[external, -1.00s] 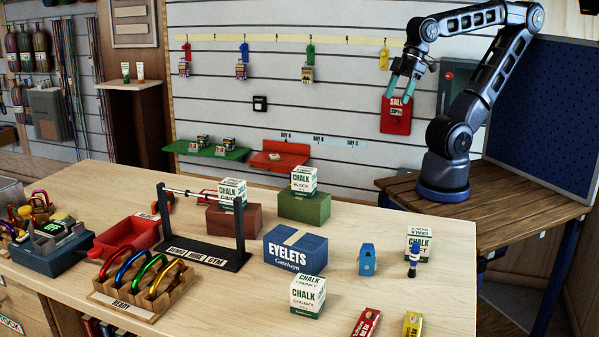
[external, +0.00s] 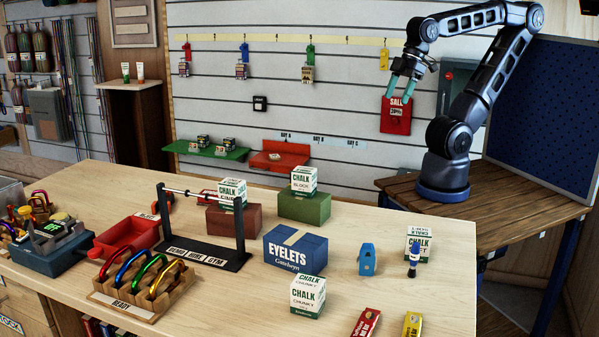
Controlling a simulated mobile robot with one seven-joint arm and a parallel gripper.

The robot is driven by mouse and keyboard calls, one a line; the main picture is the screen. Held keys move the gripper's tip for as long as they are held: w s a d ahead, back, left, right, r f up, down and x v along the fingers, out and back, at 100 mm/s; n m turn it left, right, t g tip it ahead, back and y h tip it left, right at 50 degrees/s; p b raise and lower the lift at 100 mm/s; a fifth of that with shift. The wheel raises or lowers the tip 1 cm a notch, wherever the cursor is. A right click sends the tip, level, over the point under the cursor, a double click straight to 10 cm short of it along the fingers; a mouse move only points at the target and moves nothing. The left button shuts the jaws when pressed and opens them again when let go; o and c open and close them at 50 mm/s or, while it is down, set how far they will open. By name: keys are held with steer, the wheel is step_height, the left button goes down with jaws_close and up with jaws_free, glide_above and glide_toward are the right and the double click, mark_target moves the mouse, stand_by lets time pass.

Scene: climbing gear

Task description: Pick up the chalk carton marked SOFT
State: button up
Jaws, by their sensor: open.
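The chalk carton marked SOFT (external: 424,243) is white and green and stands upright near the right end of the bench. My gripper (external: 401,98) is open and empty, with teal fingers pointing down. It hangs high above the bench, in front of the wall and the red SALE sign. It is well apart from the carton.
Other chalk cartons stand on a red-brown block (external: 236,221), on a green block (external: 304,207) and at the front, the CHUNKY carton (external: 307,297). A blue EYELETS box (external: 296,250) and a small blue item (external: 367,260) stand left of the SOFT carton.

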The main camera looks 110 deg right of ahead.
steer(key=shift+o, duration=1.2)
